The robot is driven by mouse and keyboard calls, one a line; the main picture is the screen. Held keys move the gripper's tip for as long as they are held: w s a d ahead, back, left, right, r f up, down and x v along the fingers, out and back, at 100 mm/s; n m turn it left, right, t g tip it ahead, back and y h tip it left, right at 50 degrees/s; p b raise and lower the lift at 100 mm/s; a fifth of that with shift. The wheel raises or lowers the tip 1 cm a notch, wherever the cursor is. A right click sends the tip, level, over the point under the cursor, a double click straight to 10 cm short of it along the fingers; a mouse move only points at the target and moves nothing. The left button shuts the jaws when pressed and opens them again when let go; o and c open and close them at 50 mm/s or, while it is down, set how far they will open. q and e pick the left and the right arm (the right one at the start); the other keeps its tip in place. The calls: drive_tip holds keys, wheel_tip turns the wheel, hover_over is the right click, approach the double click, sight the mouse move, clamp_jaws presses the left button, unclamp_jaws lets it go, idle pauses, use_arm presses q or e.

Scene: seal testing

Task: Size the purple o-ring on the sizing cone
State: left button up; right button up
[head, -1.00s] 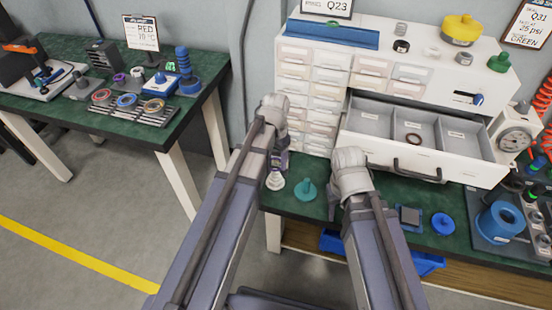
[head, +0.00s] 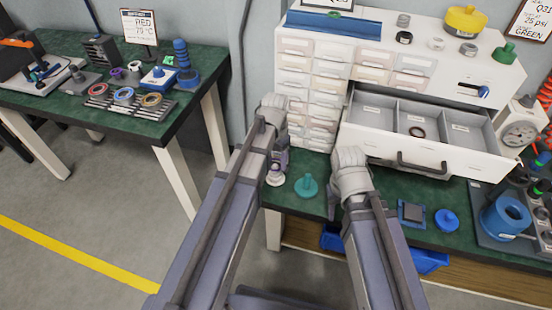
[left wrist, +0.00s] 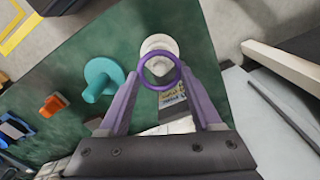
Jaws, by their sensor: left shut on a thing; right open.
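The purple o-ring (left wrist: 160,90) is held between the fingertips of my left gripper (left wrist: 159,72), which is shut on it. In the left wrist view, the ring overlaps the pale sizing cone (left wrist: 158,45); I cannot tell whether it is around the cone or above it. In the head view, the cone (head: 275,180) stands on the green bench, partly hidden by my left gripper (head: 278,164). The ring is not clear there. My right gripper (head: 335,207) is open and empty, right of the teal flanged plug (head: 307,187).
The teal plug also shows beside the cone in the left wrist view (left wrist: 100,82). Behind stands a white drawer cabinet (head: 435,90) with an open drawer (head: 430,160) holding a dark ring (head: 417,132). A blue cylinder (head: 506,216) stands at right.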

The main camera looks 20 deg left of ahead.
sight(276, 165)
use_arm(q)
drive_tip(key=shift+f+b, duration=2.15)
drive_tip(key=shift+f, duration=0.1)
drive_tip(key=o, duration=1.4)
drive_tip(key=shift+r, duration=0.1)
wheel_tip(276, 165, up, 9)
drive_tip(key=p, duration=0.9)
